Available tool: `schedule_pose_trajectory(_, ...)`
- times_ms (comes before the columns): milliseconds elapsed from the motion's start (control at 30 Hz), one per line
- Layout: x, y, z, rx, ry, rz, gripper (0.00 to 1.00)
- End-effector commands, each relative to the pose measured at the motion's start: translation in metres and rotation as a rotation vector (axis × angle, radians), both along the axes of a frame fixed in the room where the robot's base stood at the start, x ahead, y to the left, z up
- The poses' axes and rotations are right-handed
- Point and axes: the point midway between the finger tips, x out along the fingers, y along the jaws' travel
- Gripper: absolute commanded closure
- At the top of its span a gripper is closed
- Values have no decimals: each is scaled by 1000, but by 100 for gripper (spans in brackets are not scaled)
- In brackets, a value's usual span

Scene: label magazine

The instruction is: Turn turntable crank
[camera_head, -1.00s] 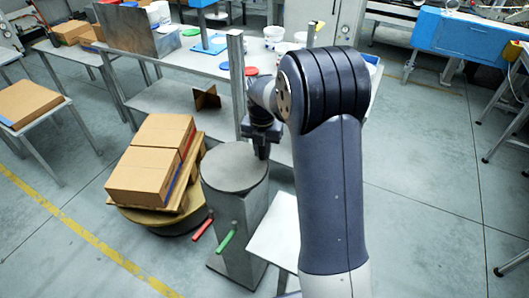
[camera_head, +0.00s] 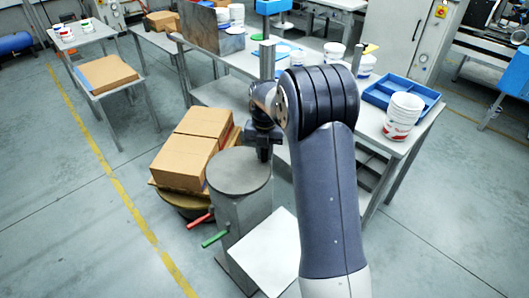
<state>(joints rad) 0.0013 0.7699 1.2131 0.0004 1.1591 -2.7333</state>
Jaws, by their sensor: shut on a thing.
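The turntable is a round, low brownish base (camera_head: 190,207) at left of centre, bearing a wooden pallet (camera_head: 231,150) with brown cardboard boxes (camera_head: 192,148). Beside it stands a grey pedestal (camera_head: 238,212) with a round grey disc (camera_head: 240,173) on top. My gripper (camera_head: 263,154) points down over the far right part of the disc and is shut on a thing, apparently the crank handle. The handle is hidden by the gripper, so its shape cannot be told. A red lever (camera_head: 200,219) and a green lever (camera_head: 215,239) stick out from the pedestal's lower left.
A white board (camera_head: 262,253) lies in front of the pedestal. Behind is a long grey workbench (camera_head: 215,92) with buckets (camera_head: 402,115) and a blue tray (camera_head: 400,92). A side table (camera_head: 125,91) holds a flat box. The floor at left, with a yellow line (camera_head: 105,155), is clear.

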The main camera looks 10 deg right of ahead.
Motion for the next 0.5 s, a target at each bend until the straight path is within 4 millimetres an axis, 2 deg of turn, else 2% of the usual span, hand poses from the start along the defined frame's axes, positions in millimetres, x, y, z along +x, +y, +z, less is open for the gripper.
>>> schedule_pose_trajectory(267, 2, 0, 2, 0, -8, 0, 100)
schedule_pose_trajectory(300, 2, 0, 2, -1, -7, 0, 79)
schedule_pose_trajectory(500, 1, 0, 1, -1, -4, 0, 63)
